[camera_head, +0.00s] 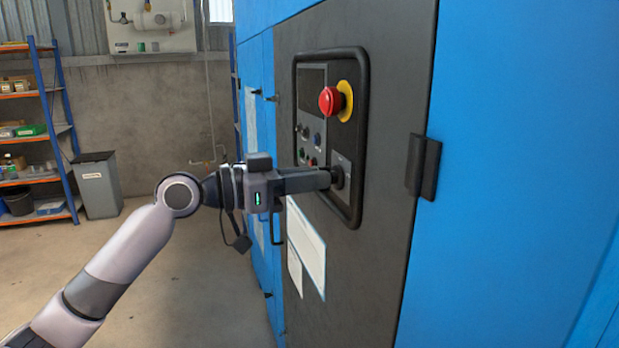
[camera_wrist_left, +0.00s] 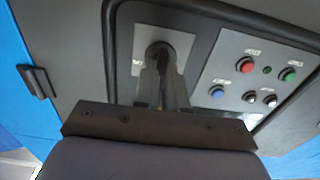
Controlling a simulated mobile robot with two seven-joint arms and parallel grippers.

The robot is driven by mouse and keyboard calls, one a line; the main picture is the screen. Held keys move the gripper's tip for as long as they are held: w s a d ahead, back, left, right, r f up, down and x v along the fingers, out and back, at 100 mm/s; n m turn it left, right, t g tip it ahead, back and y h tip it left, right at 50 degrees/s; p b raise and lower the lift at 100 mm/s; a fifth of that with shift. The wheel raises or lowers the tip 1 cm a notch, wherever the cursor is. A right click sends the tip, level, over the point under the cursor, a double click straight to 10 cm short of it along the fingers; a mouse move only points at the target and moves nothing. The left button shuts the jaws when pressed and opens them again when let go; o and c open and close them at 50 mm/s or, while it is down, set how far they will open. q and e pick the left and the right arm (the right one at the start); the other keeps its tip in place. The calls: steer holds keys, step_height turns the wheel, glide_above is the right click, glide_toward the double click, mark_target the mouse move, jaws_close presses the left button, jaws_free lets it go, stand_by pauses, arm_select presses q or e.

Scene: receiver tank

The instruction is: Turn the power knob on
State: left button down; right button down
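The power knob (camera_head: 338,177) is black and sits on a light grey plate at the lower right of the control panel (camera_head: 312,118). In the left wrist view the knob (camera_wrist_left: 158,50) shows at the far end of my fingers, partly hidden by them. My left gripper (camera_head: 330,179) reaches the knob from the left, its fingertips at the knob's face. In the left wrist view the fingers (camera_wrist_left: 163,75) are close together with the knob's grip between them. The knob's exact angle is hard to read. My right gripper is not in view.
A red emergency stop (camera_head: 331,101) on a yellow base sits above the knob. Several small buttons, including a red one (camera_wrist_left: 245,65) and a blue one (camera_wrist_left: 217,91), are beside it. A raised black frame surrounds the panel. A black door latch (camera_head: 424,167) sticks out at right.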

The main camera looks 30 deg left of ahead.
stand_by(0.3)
arm_select(q)
steer(key=m+b, duration=0.5)
steer(key=m, duration=0.4)
steer(key=m+b, duration=0.5)
steer(key=m, duration=0.3)
steer(key=shift+s+d+f+m, duration=0.1)
steer(key=shift+d+f+m, duration=0.1)
steer(key=shift+m, duration=0.2)
stand_by(0.5)
steer(key=c, duration=1.2)
jaws_free()
steer(key=shift+s+a, duration=0.1)
steer(key=shift+a, duration=0.05)
